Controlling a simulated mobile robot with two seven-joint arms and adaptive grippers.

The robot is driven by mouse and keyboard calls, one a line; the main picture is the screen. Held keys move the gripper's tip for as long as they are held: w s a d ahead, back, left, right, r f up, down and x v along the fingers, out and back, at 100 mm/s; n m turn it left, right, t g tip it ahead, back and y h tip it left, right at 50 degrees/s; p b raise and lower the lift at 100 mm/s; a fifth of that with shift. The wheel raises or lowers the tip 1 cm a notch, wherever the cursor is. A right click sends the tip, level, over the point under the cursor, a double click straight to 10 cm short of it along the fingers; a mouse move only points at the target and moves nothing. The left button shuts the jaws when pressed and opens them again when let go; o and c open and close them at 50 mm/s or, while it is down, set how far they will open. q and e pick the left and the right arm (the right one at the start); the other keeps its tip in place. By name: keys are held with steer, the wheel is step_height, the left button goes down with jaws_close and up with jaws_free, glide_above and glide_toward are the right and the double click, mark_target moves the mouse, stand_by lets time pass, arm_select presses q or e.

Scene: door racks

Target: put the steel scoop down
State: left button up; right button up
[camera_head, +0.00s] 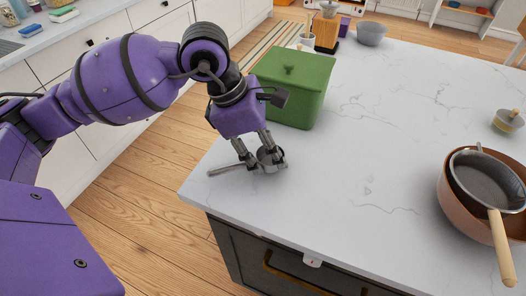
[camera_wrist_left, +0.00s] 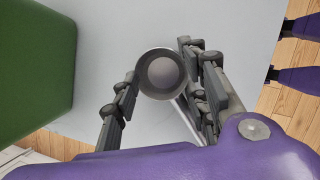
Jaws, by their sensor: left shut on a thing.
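The steel scoop (camera_head: 226,170) is at the near left corner of the white marble countertop (camera_head: 370,150), its handle pointing left in the head view. My left gripper (camera_head: 262,155) is shut on it, low over the counter. In the left wrist view the scoop's round bowl (camera_wrist_left: 163,74) shows between the fingers (camera_wrist_left: 160,95), with its handle running down to the right. I cannot tell whether the scoop touches the counter. My right gripper is not in view.
A green lidded box (camera_head: 293,85) stands close behind my left gripper. A copper bowl (camera_head: 455,205) holding a wooden-handled strainer (camera_head: 485,180) sits at the right. A grey bowl (camera_head: 371,33) is at the far end. The middle of the counter is clear.

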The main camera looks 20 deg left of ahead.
arm_select(q)
steer(key=shift+f, duration=0.5)
steer(key=o, duration=1.2)
steer(key=shift+r, duration=0.1)
steer(key=shift+r, duration=0.15)
steer(key=shift+a+r, duration=0.15)
steer(key=shift+r, duration=0.2)
steer(key=v, duration=1.1)
steer(key=shift+s+r, duration=0.1)
